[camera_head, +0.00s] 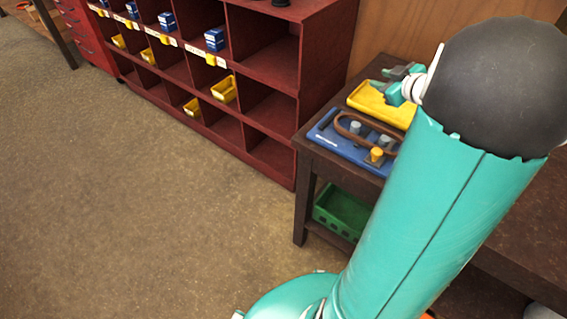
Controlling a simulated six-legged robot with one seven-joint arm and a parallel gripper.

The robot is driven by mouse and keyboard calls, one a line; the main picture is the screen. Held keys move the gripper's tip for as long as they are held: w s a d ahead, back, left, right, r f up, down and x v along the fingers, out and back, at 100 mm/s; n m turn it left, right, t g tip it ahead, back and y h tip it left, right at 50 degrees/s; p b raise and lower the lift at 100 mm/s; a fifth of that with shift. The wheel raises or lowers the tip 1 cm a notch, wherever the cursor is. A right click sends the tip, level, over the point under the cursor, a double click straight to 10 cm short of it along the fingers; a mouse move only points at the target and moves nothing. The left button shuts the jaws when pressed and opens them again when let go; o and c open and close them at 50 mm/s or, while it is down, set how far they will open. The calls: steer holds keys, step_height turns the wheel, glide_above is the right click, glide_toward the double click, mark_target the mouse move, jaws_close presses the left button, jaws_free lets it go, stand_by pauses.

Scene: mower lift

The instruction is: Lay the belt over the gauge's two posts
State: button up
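The gauge is a blue board (325,137) on a dark side table. A grey post (355,128) and a second grey post (385,141) stand on it, and an orange-yellow knob or block (376,155) sits near its front edge. The belt (345,115) is a brown loop on the board, curving around the grey post area; whether it is on the posts or only lying around them I cannot tell. My gripper (392,82) is above the table, beyond the board, apart from the belt. Its fingers are small and partly hidden by my arm.
A yellow tray (375,104) lies behind the board, under my gripper. A green crate (341,212) sits on the table's lower shelf. A red cubby shelf (318,60) with small yellow bins and blue boxes stands to the left. The floor (150,220) at left is clear.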

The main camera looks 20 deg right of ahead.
steer(key=a+r+m+g+h, duration=0.1)
steer(key=a+r+m+h, duration=0.35)
steer(key=a+r, duration=0.65)
steer(key=s+a+f+g+y, duration=0.2)
steer(key=s+a, duration=0.6)
steer(key=a, duration=0.5)
steer(key=s+a+f+g+y, duration=0.3)
steer(key=s+a+f, duration=0.3)
steer(key=a, duration=0.8)
steer(key=s+g, duration=0.1)
steer(key=s, duration=0.2)
steer(key=shift+f+g, duration=0.25)
steer(key=shift+g, duration=0.05)
steer(key=shift+d+y, duration=0.25)
